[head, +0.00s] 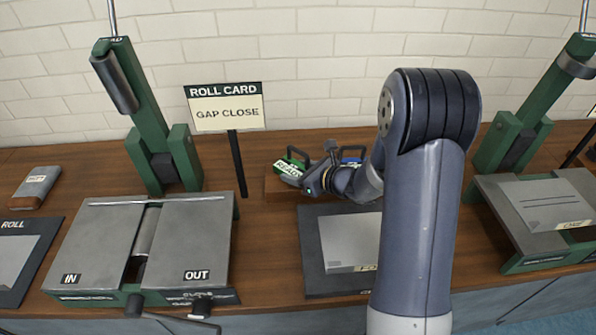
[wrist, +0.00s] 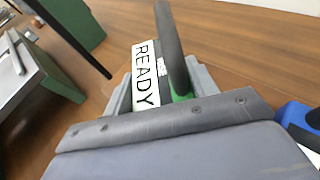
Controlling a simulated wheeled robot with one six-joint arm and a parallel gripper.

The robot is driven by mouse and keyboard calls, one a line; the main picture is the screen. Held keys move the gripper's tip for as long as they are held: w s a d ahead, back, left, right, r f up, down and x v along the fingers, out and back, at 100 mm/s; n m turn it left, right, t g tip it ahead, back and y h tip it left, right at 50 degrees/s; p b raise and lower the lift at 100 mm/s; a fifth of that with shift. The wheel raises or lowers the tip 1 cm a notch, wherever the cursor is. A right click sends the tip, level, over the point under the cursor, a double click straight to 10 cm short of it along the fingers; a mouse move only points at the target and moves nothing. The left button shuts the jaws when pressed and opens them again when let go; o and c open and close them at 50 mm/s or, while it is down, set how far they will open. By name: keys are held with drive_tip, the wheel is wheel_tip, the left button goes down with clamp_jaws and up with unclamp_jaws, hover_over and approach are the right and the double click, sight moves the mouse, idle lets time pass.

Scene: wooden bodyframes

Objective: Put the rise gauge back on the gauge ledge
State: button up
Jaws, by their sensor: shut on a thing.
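The rise gauge, taken to be the green block with a white READY label and a dark handle (head: 290,168), is at the back of the bench. It shows in the wrist view (wrist: 146,75) between the grey fingers. My gripper (head: 307,180) is shut on it from the front right. The gauge ledge looks like the low wooden step (head: 278,190) below the gauge, partly hidden by my arm. I cannot tell whether the gauge touches it. A blue block with a dark handle (head: 352,160) is to the right, and shows at the wrist view's right edge (wrist: 295,118).
The ROLL CARD sign (head: 226,108) on a black post stands left of the ledge. A grey roller machine (head: 90,235) with IN and OUT plates is front left. A dark mat with a pale plate (head: 350,240) lies in front. A green press (head: 545,215) stands right.

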drive_tip(key=o, duration=1.2)
drive_tip(key=shift+o, duration=0.2)
drive_tip(key=shift+r, duration=0.15)
drive_tip(key=v, duration=1.2)
